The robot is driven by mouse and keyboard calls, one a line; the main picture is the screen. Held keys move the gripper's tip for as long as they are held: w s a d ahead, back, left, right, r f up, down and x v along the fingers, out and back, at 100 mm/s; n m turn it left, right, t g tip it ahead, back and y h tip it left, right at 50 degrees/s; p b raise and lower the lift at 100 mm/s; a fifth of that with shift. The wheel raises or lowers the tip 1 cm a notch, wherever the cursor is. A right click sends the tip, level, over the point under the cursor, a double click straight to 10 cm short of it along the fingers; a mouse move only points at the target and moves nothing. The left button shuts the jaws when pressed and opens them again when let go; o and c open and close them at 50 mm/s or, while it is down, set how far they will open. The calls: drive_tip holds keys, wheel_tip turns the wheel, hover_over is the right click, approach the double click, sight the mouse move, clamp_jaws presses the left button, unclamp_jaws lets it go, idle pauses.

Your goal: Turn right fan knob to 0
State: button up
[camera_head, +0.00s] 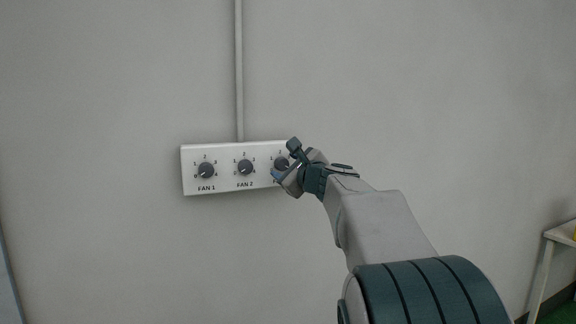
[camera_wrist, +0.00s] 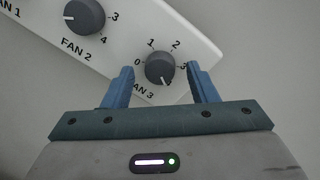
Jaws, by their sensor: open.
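The right fan knob, a dark round FAN 3 knob (camera_wrist: 159,67), sits at the right end of a white panel (camera_head: 226,188). In the wrist view its white mark points down and slightly right, away from the 0 at its left; no numeral is readable where it points. In the head view the knob (camera_head: 281,163) is partly hidden by my gripper (camera_head: 286,163). In the wrist view my gripper (camera_wrist: 160,74) is open, with one blue finger on each side of the knob's lower part. Gaps show between the fingers and the knob.
The FAN 2 knob (camera_wrist: 84,16) is left of FAN 3, its mark pointing left. The FAN 1 knob (camera_head: 206,170) is farther left. A grey conduit (camera_head: 239,70) runs up the bare wall from the panel. A white table (camera_head: 562,234) stands at the far right.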

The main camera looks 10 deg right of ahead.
drive_tip(key=shift+w, duration=0.15)
drive_tip(key=c, duration=1)
